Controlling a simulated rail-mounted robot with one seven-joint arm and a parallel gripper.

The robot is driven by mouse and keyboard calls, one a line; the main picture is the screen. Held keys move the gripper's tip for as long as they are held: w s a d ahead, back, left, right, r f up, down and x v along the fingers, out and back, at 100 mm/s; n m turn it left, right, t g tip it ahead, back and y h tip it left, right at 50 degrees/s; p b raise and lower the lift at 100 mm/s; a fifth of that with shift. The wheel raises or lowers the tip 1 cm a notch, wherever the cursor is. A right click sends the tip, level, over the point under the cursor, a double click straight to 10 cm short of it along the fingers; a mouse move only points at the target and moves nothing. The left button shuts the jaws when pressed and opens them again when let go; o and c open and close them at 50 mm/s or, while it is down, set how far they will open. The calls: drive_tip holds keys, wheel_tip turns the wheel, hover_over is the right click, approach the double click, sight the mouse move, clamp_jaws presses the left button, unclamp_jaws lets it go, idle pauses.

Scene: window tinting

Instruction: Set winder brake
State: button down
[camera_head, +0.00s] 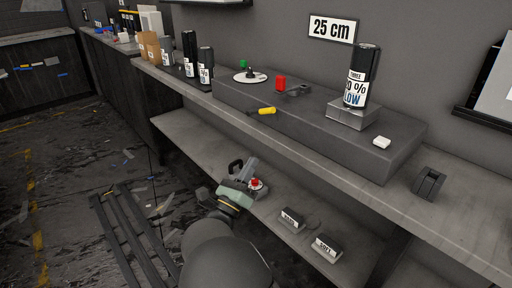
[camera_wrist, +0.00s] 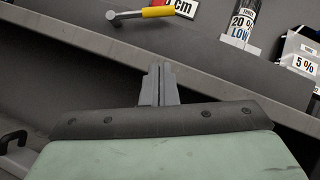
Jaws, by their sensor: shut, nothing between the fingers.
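The winder stands on the raised grey bench block (camera_head: 355,146). It shows a white disc (camera_head: 242,77) with a dark hub, a green block (camera_head: 243,64), a red block (camera_head: 280,83) and a dark bracket (camera_head: 298,90). A yellow handle (camera_head: 267,111) on a metal rod sticks out at the block's front edge. The yellow handle also shows at the top of the wrist view (camera_wrist: 158,11). I cannot tell which part is the brake. My gripper (camera_wrist: 160,68) is shut and empty, apart from the yellow handle and below it in the wrist view. In the head view its fingers (camera_head: 250,164) are near the lower shelf.
A black film roll labelled 20 % LOW (camera_head: 358,75) stands on a grey box. More rolls (camera_head: 190,53) stand at the left. A black tape dispenser (camera_head: 428,184) sits at the right. Two labelled blocks (camera_head: 291,220) (camera_head: 326,247) lie on the lower shelf. The counter edge overhangs this shelf.

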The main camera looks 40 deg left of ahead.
sight(262, 111)
drive_tip(key=b+x, duration=0.1)
drive_tip(key=x, duration=0.7)
drive_tip(key=shift+w+r, duration=0.1)
drive_tip(key=shift+w, duration=0.2)
drive_tip(key=r, duration=0.1)
drive_tip(key=w+a+r, duration=0.1)
drive_tip(key=r+b, duration=0.1)
drive_tip(key=shift+w+a+r, duration=0.15)
drive_tip(key=shift+a+r, duration=0.15)
drive_tip(key=shift+r, duration=0.1)
drive_tip(key=shift+r, duration=0.1)
